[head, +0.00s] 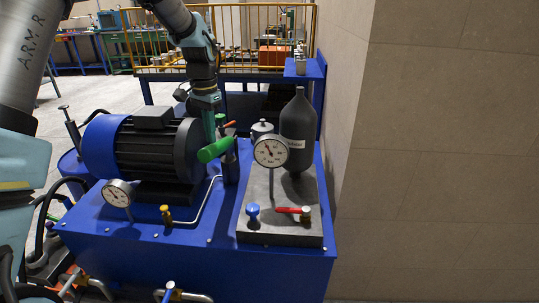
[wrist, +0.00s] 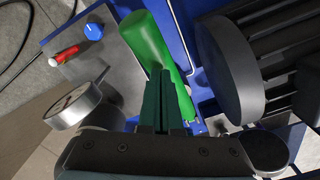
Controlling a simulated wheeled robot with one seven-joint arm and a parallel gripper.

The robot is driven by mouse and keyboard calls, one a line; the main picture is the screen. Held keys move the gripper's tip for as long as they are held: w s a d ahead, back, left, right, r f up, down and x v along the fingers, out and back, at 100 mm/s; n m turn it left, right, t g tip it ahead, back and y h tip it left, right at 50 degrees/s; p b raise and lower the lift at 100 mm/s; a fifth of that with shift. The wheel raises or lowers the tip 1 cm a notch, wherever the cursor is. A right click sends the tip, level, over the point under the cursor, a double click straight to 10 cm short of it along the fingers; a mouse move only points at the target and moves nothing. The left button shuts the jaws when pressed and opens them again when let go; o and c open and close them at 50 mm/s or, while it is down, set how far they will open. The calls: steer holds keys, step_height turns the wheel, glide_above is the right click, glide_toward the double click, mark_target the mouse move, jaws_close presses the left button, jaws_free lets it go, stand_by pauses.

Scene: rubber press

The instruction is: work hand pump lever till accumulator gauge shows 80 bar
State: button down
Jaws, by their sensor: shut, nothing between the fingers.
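The hand pump lever's bright green grip (head: 214,150) points toward the front left, beside the electric motor. My gripper (head: 210,138) hangs from above, its fingers shut and empty, with the tips at the grip. In the wrist view the shut dark green fingers (wrist: 163,75) overlap the green grip (wrist: 148,38); I cannot tell whether they touch it. The accumulator is a dark bottle (head: 298,130) on a grey block. A round white gauge (head: 270,151) stands in front of it, its dark needle toward the upper left; the figures are too small to read. In the wrist view this gauge (wrist: 72,106) is nearly edge-on.
A blue and black motor (head: 150,150) stands left of the lever. A second gauge (head: 117,193) is at the front left. A red-handled valve (head: 293,210) and a blue knob (head: 253,209) sit on the grey block. A wall (head: 440,150) closes the right side.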

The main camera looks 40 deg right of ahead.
steer(key=shift+f+b, duration=2.15)
steer(key=shift+f, duration=2.55)
step_height(320, 180, up, 12)
steer(key=p, duration=0.9)
steer(key=shift+r, duration=0.25)
steer(key=shift+f, duration=0.1)
steer(key=shift+f+b, duration=3.15)
steer(key=shift+f, duration=3.1)
steer(key=shift+r+p, duration=4.45)
steer(key=shift+r, duration=1.8)
